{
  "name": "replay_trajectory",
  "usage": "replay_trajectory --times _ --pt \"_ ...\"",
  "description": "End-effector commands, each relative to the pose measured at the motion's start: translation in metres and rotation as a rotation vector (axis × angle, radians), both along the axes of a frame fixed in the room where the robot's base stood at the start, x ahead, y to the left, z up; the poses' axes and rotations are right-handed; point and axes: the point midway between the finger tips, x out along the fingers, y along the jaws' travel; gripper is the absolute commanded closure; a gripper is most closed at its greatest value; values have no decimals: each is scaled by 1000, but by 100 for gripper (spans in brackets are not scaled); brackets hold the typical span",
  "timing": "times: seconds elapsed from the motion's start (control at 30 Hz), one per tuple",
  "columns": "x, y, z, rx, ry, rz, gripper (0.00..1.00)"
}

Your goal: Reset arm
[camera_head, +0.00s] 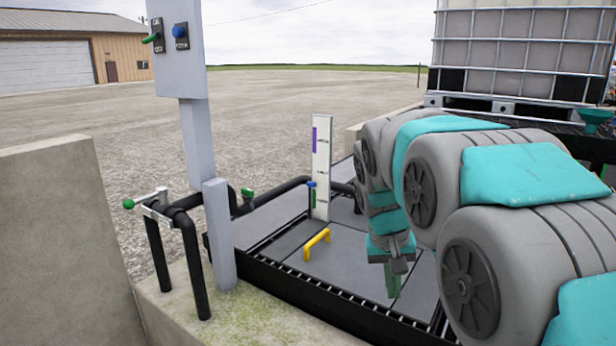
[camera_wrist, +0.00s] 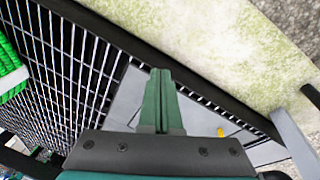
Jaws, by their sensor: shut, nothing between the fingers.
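My arm, grey with teal covers, reaches in from the right in the head view. My gripper (camera_head: 392,278) hangs pointing down over the grey floor panels (camera_head: 345,272), to the right of a yellow handle (camera_head: 317,243). In the wrist view my gripper (camera_wrist: 158,75) shows as green fingers pressed together, with nothing between them. The yellow handle also shows small in the wrist view (camera_wrist: 220,132), to the right of the fingers and apart from them.
A grey post (camera_head: 200,150) carries a green switch (camera_head: 152,38) and a blue knob (camera_head: 180,31). Black pipes (camera_head: 187,245) with green-ended valves stand beside it. A white gauge board (camera_head: 321,165) stands behind the handle. A concrete wall (camera_head: 60,240) is at left. A caged tank (camera_head: 525,50) stands back right.

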Motion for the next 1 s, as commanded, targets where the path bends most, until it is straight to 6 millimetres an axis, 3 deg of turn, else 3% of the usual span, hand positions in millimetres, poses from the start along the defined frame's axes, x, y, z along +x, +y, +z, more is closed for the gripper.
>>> replay_trajectory --times 0.03,0.4,0.6,0.8,1.0 --pt "-25 -3 -5 11 25 9 100" --pt "-194 -2 -57 118 194 94 100" --pt "-266 6 -86 173 257 132 100" --pt "-298 11 -100 197 287 150 100" --pt "-299 11 -100 199 289 151 100"
